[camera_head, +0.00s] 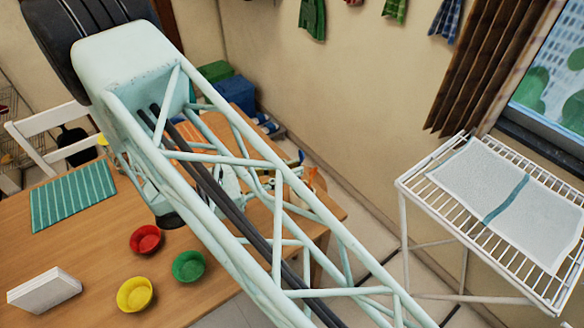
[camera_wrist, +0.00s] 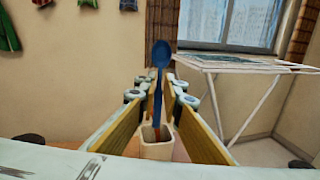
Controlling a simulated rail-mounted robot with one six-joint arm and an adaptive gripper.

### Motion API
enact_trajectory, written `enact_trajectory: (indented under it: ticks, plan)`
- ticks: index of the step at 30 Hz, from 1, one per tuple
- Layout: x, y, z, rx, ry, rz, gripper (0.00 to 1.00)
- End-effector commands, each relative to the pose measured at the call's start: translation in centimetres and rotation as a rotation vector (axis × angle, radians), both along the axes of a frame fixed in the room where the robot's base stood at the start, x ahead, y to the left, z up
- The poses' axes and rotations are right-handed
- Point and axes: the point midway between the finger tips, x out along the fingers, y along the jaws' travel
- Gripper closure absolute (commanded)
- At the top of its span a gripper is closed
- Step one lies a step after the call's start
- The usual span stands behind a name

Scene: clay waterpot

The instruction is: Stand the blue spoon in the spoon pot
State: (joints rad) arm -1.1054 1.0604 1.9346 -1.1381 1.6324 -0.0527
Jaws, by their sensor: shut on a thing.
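In the wrist view the blue spoon (camera_wrist: 161,54) stands nearly upright, bowl up, between the far ends of the fingers. My gripper (camera_wrist: 157,98) is shut on its handle. The spoon pot (camera_wrist: 158,151), a small pale square-topped pot, shows low between the fingers, in line with the spoon. Something reddish shows at its opening. I cannot tell whether the handle's lower end is inside the pot or in front of it.
On the wooden table (camera_head: 75,250) are a red bowl (camera_head: 145,240), a yellow bowl (camera_head: 134,295), a green bowl (camera_head: 188,266), a white block-like object (camera_head: 44,289) and a striped green mat (camera_head: 73,196). A white wire rack (camera_head: 408,186) holding a cloth stands at the right.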

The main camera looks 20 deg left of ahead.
Motion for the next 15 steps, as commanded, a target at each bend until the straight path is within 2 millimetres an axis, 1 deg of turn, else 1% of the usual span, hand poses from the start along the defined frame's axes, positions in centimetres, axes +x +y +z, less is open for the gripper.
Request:
enact_trajectory:
  ticks: [1, 15]
  plan:
    - [0.0, 0.0, -0.4, 0.0, 0.0, 0.0, 0.99]
    - [0.0, 0.0, -2.6, 0.0, 0.0, 0.0, 0.99]
